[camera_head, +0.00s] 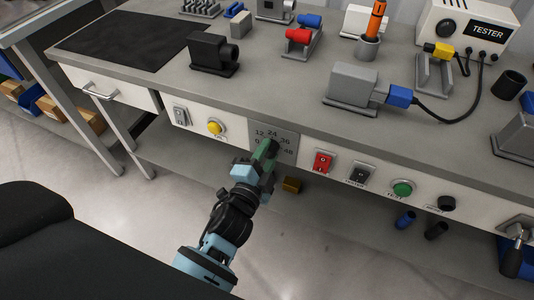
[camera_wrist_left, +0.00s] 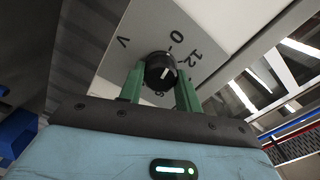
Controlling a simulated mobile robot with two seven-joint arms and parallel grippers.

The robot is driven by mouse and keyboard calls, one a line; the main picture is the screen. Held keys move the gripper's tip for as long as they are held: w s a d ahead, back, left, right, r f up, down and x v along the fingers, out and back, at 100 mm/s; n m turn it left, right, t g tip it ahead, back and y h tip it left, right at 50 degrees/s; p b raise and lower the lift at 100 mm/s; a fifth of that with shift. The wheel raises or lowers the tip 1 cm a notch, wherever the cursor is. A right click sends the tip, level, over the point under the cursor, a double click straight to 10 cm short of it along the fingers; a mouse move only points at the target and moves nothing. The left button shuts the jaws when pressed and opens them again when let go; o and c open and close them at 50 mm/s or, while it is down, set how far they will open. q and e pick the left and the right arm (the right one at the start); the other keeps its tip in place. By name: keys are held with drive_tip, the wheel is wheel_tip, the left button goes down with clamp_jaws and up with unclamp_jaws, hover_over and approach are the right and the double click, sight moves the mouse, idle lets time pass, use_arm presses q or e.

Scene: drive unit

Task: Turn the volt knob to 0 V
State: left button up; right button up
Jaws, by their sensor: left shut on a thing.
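The volt knob (camera_wrist_left: 160,68) is a round black knob on a grey dial plate (camera_head: 287,136) in the bench's front panel. The plate carries 0, 12, 24, 36 and 48 in the head view; 0, 12 and V show in the wrist view. My left gripper (camera_head: 268,150) reaches the plate from below, its green fingers (camera_wrist_left: 158,88) shut on the knob from both sides. A short white mark shows on the knob face, but I cannot tell surely which number it points at. In the head view the fingers mostly hide the knob. My right gripper is not in view.
Left of the plate are a yellow button (camera_head: 215,128) and a grey switch (camera_head: 180,116). To its right are a red switch (camera_head: 323,162), a black switch (camera_head: 360,174) and a green button (camera_head: 402,189). The worktop above holds a tester (camera_head: 468,30) and several fixtures.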

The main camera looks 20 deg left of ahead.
use_arm(q)
drive_tip(key=o, duration=1)
drive_tip(key=shift+c, duration=0.2)
drive_tip(key=shift+s, duration=0.15)
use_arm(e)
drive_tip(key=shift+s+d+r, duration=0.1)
